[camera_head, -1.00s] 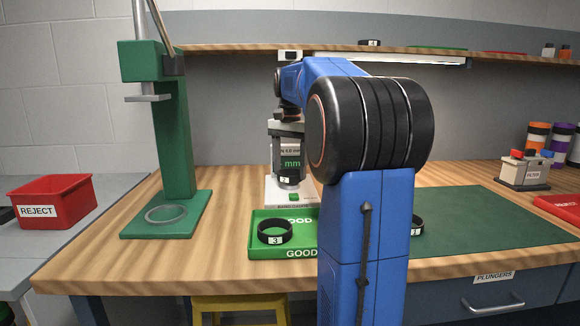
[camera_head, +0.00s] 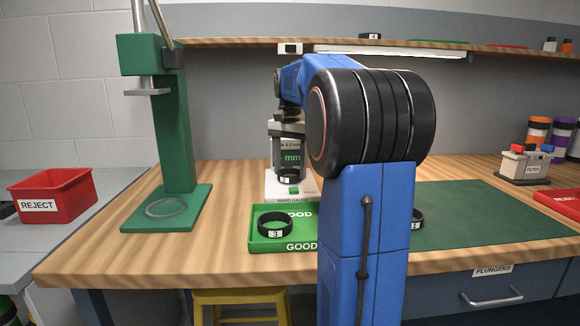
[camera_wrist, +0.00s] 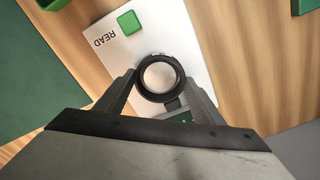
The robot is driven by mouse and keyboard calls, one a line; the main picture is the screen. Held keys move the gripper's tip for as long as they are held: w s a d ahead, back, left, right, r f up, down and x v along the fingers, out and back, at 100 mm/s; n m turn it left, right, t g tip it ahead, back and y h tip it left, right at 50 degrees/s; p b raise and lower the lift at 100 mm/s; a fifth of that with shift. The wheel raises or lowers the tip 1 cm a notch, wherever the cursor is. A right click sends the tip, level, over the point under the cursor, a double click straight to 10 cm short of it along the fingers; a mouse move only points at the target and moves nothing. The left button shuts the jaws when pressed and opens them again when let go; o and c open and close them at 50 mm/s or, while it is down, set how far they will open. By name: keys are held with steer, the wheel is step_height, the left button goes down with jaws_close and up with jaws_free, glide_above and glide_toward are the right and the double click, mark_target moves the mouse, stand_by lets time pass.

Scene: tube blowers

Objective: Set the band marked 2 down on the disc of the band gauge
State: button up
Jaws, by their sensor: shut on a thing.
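The band marked 2 (camera_head: 287,180) is a black ring held low at the front of the band gauge in the head view. It shows as a dark ring between my fingers in the wrist view (camera_wrist: 146,88). My gripper (camera_wrist: 156,84) is shut on it. The band gauge (camera_head: 292,188) is a white base with a green READ button (camera_wrist: 129,22) and a column with a green "mm" display (camera_head: 291,157). The pale disc (camera_wrist: 160,76) shows through the ring's opening. Whether the band touches the disc cannot be told.
A green GOOD tray (camera_head: 255,241) with the band marked 3 (camera_head: 275,225) stands in front of the gauge. The band marked 1 (camera_head: 417,219) lies on the green mat (camera_head: 470,215), partly behind my arm. A green press (camera_head: 178,130) and red REJECT bin (camera_head: 50,194) are at left.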

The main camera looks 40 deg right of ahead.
steer(key=shift+f, duration=0.15)
steer(key=o, duration=1.1)
steer(key=shift+o, duration=0.2)
step_height(320, 180, up, 17)
steer(key=shift+r, duration=0.2)
steer(key=shift+s, duration=0.1)
